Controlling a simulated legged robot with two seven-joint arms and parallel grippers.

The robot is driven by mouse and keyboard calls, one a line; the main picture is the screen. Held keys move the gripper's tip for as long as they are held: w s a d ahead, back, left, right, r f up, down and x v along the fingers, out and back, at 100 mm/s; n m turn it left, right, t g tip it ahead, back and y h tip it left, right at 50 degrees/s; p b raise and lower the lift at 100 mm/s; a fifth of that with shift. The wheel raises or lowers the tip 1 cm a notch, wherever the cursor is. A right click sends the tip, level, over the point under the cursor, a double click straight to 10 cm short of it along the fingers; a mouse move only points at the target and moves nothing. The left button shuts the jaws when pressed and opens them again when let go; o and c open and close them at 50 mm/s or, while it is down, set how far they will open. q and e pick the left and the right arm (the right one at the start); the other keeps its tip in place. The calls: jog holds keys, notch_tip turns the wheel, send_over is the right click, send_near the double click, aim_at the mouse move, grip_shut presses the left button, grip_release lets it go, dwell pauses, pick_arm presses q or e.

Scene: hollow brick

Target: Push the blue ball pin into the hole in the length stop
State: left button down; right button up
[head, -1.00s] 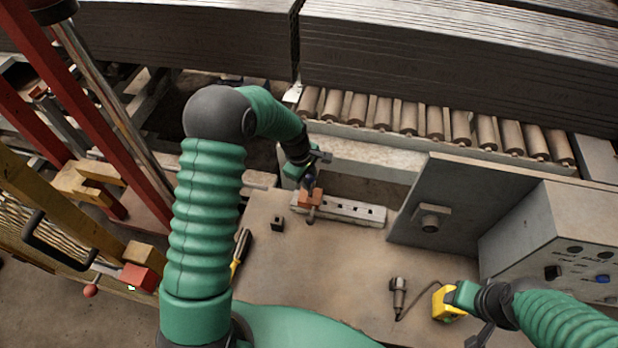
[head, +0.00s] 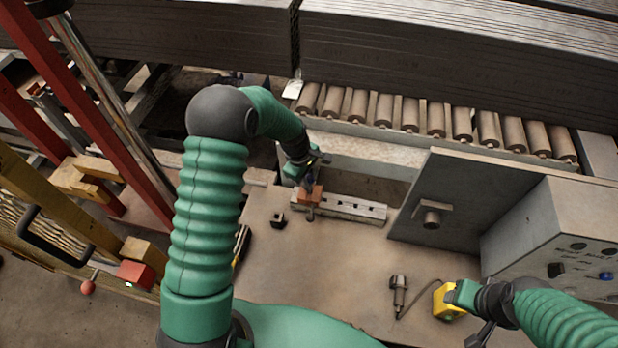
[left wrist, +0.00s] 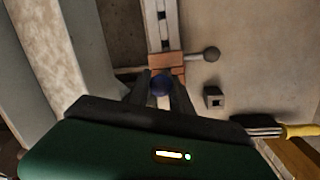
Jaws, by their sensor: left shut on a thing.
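The length stop (head: 316,196) is an orange-brown block around a pale rail (head: 352,208) with square holes. My left gripper (head: 309,181) is at the stop, shut on the blue ball pin. The pin's blue ball (left wrist: 161,85) shows between the fingers, right up against the block in the picture. Its shaft and the hole are hidden. My right gripper (head: 458,297) is low at the right, by a yellow tool; its fingers are unclear.
A small dark square block (head: 279,221) lies left of the rail. A yellow-handled brush (left wrist: 285,131) lies near it. A grey control box (head: 545,245) and an upright plate (head: 440,208) stand at the right. Rollers (head: 410,115) run behind.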

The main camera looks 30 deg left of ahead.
pick_arm(q)
jog(key=shift+b+x, duration=0.65)
jog(key=shift+x, duration=0.45)
jog(key=c, duration=1.1)
grip_release()
jog(key=shift+s+a, duration=0.1)
jog(key=shift+s, duration=0.1)
jog(key=b+v, duration=0.1)
jog(key=v, duration=1.5)
jog(key=shift+a+r, duration=0.1)
jog(key=shift+r, duration=0.3)
jog(key=s+d+f+m, duration=0.2)
jog(key=s+d+m, duration=0.1)
jog(key=s+m, duration=0.2)
jog(key=s+d+f+m, duration=0.1)
jog(key=s+d+m, duration=0.2)
jog(key=s+m, duration=0.3)
jog(key=s+d+f+m+y, duration=0.1)
jog(key=s+d+f+m, duration=0.1)
jog(key=s+m, duration=0.3)
jog(key=shift+s+d+f+m+t, duration=0.3)
jog(key=shift+s+d, duration=0.1)
jog(key=shift+s, duration=0.05)
